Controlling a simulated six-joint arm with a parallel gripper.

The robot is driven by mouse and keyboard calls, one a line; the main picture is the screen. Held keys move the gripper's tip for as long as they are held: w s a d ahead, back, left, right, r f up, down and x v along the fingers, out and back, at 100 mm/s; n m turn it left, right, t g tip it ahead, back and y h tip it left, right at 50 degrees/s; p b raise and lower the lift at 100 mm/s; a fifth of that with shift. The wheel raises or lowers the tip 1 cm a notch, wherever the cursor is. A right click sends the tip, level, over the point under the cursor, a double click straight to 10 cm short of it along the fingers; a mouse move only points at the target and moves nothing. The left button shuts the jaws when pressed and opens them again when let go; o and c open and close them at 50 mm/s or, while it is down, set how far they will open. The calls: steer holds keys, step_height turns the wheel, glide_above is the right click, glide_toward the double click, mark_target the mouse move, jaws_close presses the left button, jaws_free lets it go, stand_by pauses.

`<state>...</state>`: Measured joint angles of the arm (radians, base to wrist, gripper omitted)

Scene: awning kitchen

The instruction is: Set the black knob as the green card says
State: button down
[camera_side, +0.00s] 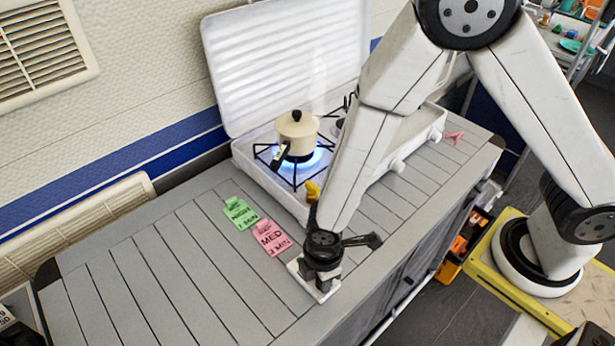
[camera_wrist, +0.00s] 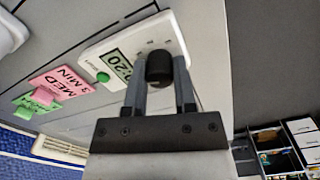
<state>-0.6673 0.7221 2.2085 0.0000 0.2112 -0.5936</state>
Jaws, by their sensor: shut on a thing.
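The black knob (camera_wrist: 160,68) stands on a white timer (camera_wrist: 172,32) in the wrist view. My gripper (camera_wrist: 160,72) is shut on the knob, one finger on each side. The timer's display (camera_wrist: 120,63) ends in "20"; its first digit is hard to read. A green button (camera_wrist: 103,77) is beside the display. In the side view my gripper (camera_side: 322,262) is over the timer (camera_side: 317,291) at the counter's front edge and hides the knob. The green card (camera_side: 240,212) lies on the counter; it seems to read HIGH and a number of MIN, too small to be sure.
A pink card (camera_side: 271,237) reading MED 3 MIN lies between the green card and the timer. A cream pot (camera_side: 298,130) stands on a lit burner of the white stove (camera_side: 268,180). A yellow knob (camera_side: 312,190) is on the stove's front. The counter's left part is clear.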

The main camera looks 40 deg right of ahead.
steer(key=m, duration=0.5)
steer(key=shift+m, duration=0.3)
stand_by(0.4)
steer(key=shift+c, duration=2.1)
jaws_free()
steer(key=shift+r, duration=0.15)
steer(key=shift+r, duration=3.8)
steer(key=w+d+r+m+t, duration=0.1)
steer(key=d+r+m, duration=0.3)
steer(key=d, duration=0.6)
steer(key=w+d+r+m+t, duration=0.1)
steer(key=d+r+m, duration=0.3)
steer(key=d, duration=0.6)
steer(key=shift+d+m+t, duration=0.25)
steer(key=shift+m+t, duration=0.05)
steer(key=shift+m, duration=0.1)
